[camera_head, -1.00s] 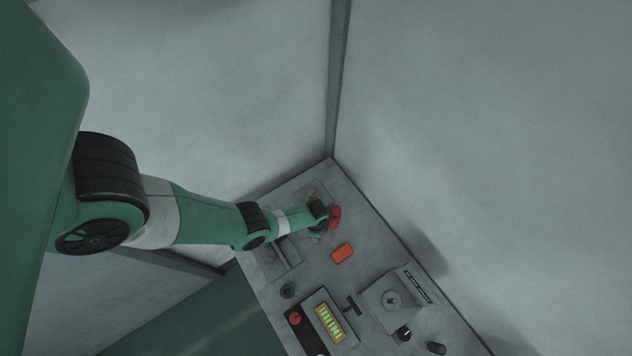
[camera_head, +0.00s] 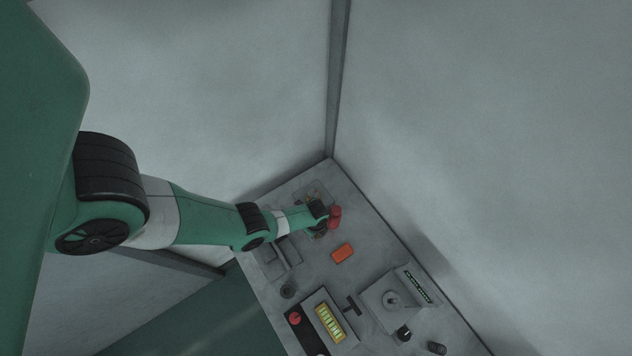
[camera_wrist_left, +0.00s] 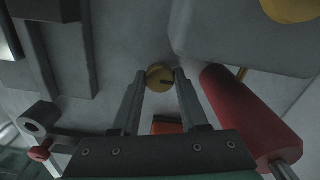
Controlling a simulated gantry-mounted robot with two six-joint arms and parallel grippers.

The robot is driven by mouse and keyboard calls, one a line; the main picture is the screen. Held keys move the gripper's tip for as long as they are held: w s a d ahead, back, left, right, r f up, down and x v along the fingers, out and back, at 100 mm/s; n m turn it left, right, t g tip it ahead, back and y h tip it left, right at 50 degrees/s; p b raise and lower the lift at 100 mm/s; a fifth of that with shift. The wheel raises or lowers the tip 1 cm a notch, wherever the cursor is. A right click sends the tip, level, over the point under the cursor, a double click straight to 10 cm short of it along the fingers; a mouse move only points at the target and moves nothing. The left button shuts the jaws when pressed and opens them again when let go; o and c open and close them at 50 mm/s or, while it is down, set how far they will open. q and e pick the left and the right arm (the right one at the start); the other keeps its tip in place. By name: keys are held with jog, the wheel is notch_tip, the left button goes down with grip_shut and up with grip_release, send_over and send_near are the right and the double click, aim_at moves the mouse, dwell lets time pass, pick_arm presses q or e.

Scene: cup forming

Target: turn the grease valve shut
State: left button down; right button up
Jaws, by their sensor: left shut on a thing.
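A small round brass knob (camera_wrist_left: 160,77) with a dark mark on it shows in the left wrist view; I take it to be the grease valve. My left gripper (camera_wrist_left: 160,82) is shut on it, with one fingertip at each side of the knob. In the head view my left gripper (camera_head: 322,230) is at the far end of the bench, where the wrist and fingers hide the valve. A red cylinder (camera_wrist_left: 250,115) stands close beside the fingers in the wrist view, and also shows in the head view (camera_head: 335,213). My right gripper is out of view.
An orange-red block (camera_head: 342,253) lies on the grey bench (camera_head: 368,252) near the gripper. Nearer the front are a box with a yellow panel (camera_head: 329,323), a grey box with a round boss (camera_head: 380,292) and a dark ring (camera_head: 287,291). Walls rise behind the bench.

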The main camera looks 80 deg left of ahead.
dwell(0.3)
pick_arm(q)
jog(key=c, duration=0.7)
grip_release()
jog(key=shift+r, duration=0.1)
notch_tip(320, 180, up, 11)
jog(key=p, duration=1.1)
jog(key=shift+r+p, duration=0.2)
jog(key=shift+p, duration=0.1)
